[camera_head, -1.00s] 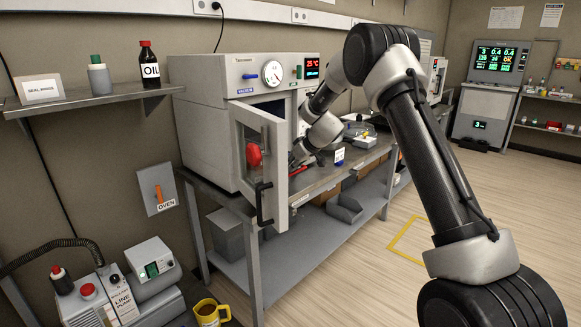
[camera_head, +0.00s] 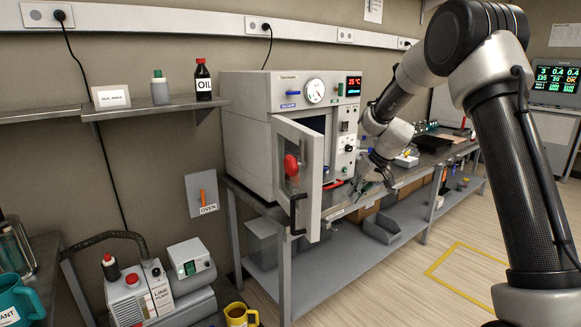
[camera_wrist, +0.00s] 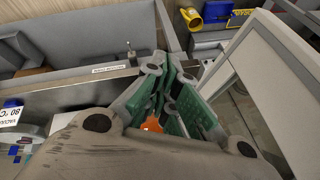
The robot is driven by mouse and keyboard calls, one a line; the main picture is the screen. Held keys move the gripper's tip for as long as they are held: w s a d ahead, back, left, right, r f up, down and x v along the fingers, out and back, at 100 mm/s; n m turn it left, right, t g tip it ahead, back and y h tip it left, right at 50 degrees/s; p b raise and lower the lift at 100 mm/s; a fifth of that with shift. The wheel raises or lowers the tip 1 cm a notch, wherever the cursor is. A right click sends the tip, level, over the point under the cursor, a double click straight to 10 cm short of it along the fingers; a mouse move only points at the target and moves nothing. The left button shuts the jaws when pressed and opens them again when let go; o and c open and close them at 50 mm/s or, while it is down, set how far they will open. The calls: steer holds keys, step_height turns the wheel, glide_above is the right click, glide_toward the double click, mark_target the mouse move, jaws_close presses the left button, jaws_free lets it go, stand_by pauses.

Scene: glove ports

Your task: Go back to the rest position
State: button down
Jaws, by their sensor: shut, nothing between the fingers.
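My gripper (camera_head: 376,182) is in front of the vacuum oven, just right of its open door, above the front edge of the bench. In the wrist view my gripper (camera_wrist: 160,105) shows its green-padded fingers close together, with nothing held between them. The oven (camera_head: 262,125) is a white box with a round gauge and a red 25 °C display. In the wrist view a pale panel, likely the door (camera_wrist: 265,85), is close to the right of the fingers.
The bench (camera_head: 350,207) runs right, with a dark tray (camera_head: 433,143) farther along. A grey bin (camera_head: 382,228) sits on its lower shelf. A line pump (camera_head: 140,295) and yellow mug (camera_head: 238,314) are at lower left. The floor inside the yellow outline (camera_head: 475,270) is clear.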

steer(key=s+d+r+m+h, duration=0.1)
steer(key=s+d+r, duration=0.3)
steer(key=s, duration=1)
steer(key=s+d+r+m+t+h, duration=0.1)
steer(key=s+d+r, duration=0.4)
steer(key=s, duration=0.9)
steer(key=s+d+r+m+h, duration=0.1)
steer(key=s+d+r, duration=0.3)
steer(key=s, duration=1)
steer(key=shift+d+r+h, duration=0.35)
steer(key=shift+r+h, duration=0.25)
steer(key=shift+r, duration=0.65)
